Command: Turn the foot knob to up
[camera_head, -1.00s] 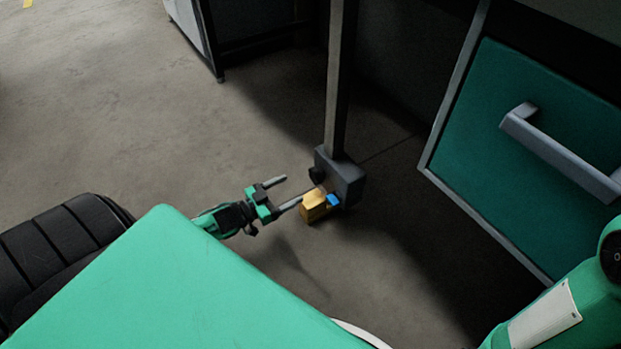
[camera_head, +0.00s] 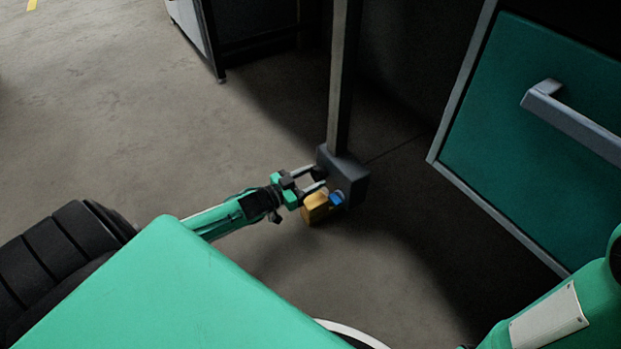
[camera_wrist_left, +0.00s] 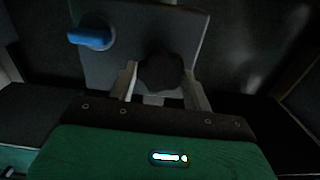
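The foot knob (camera_head: 319,174) is black and lobed, on the side of a dark grey block (camera_head: 352,186) at the bottom of a post. In the left wrist view the knob (camera_wrist_left: 161,72) sits between my two fingers. My left gripper (camera_head: 315,178) is open, with one finger on each side of the knob; it also shows in the left wrist view (camera_wrist_left: 162,88). A small gap seems to show beside the right finger; contact is hard to tell. No marking for up is legible. My right gripper is out of view.
A blue lever (camera_wrist_left: 90,38) is on the same block, left of the knob in the wrist view. A yellow part (camera_head: 316,209) sits close below my left fingers. The grey post (camera_head: 343,80) rises above. A green drawer with a handle (camera_head: 570,122) stands right. Floor is clear at left.

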